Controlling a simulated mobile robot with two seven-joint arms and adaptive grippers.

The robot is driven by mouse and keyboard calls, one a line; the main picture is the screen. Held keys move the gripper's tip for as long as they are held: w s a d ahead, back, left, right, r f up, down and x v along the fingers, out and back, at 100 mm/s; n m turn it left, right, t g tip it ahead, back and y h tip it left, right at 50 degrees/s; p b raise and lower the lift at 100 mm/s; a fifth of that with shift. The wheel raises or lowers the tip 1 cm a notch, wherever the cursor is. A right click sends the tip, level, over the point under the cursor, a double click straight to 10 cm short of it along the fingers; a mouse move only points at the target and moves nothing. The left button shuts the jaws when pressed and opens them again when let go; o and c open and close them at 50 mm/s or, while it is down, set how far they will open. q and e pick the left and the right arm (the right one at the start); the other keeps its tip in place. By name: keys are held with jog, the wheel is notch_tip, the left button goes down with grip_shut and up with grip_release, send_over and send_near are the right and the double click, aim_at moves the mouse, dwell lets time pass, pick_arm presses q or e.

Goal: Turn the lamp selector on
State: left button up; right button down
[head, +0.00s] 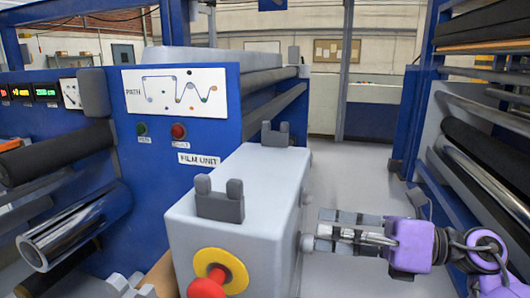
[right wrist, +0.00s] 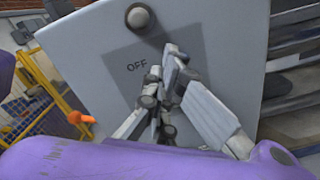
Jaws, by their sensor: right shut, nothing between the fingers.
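The grey box (head: 235,215) in the middle of the head view has a side face that my right gripper (head: 318,232) meets from the right. In the right wrist view this pale panel (right wrist: 225,45) carries a darker square plate (right wrist: 120,85) marked OFF. A round grey knob (right wrist: 138,17) stands out above the plate. My right gripper (right wrist: 168,72) is shut and empty, its fingertips in front of the plate, below and right of the knob. Whether the tips touch anything is unclear. Grey parts that look like my left gripper (head: 130,286) show at the bottom edge, mostly cut off.
A red mushroom button (head: 206,284) on a yellow disc (head: 222,268) sits on the box's near face. Grey forked brackets (head: 220,204) stand on its top. Blue roller frames flank the aisle (head: 345,180). Yellow fencing (right wrist: 62,75) shows in the right wrist view.

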jog(key=shift+s+a+f, duration=0.1)
jog(key=shift+s+a, duration=0.05)
jog(key=shift+a, duration=0.05)
